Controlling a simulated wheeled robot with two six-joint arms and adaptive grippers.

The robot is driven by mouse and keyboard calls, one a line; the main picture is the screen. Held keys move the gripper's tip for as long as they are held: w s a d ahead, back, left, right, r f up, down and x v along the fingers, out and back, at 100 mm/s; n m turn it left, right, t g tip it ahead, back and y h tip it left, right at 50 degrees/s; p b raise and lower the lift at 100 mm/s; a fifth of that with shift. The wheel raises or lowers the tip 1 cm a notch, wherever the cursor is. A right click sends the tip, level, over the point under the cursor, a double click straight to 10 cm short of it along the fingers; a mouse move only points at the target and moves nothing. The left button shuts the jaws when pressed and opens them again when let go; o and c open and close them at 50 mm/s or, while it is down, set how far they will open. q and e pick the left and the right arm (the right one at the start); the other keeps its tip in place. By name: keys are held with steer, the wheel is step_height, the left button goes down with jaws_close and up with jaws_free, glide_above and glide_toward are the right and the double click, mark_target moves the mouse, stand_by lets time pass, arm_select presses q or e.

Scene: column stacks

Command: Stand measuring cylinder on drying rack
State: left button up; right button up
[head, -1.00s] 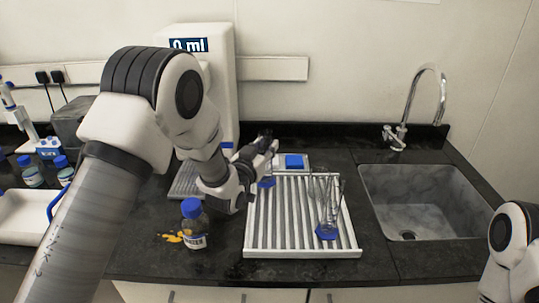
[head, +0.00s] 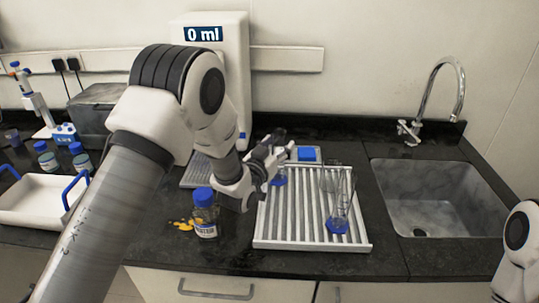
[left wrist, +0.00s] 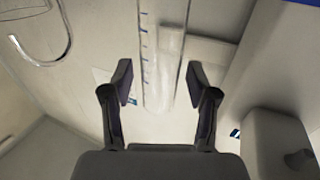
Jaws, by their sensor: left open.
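The measuring cylinder, clear with a blue foot (head: 279,180), is upright at the back left of the white slatted drying rack (head: 312,244). My left gripper (head: 277,151) is open around its upper part. In the left wrist view the clear tube with blue marks (left wrist: 148,60) runs between the two spread fingers (left wrist: 160,88), with a gap on each side. The gripper hides part of the tube in the head view. My right gripper is out of view.
Another clear glass vessel with a blue foot (head: 338,224) stands on the rack's front right. A sink (head: 425,200) lies to the right.

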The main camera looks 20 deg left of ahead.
arm_select(q)
steer(key=s+a+b, duration=0.1)
steer(key=s+b, duration=0.1)
steer(key=s, duration=0.9)
steer(key=shift+a, duration=0.15)
steer(key=shift+s, duration=0.1)
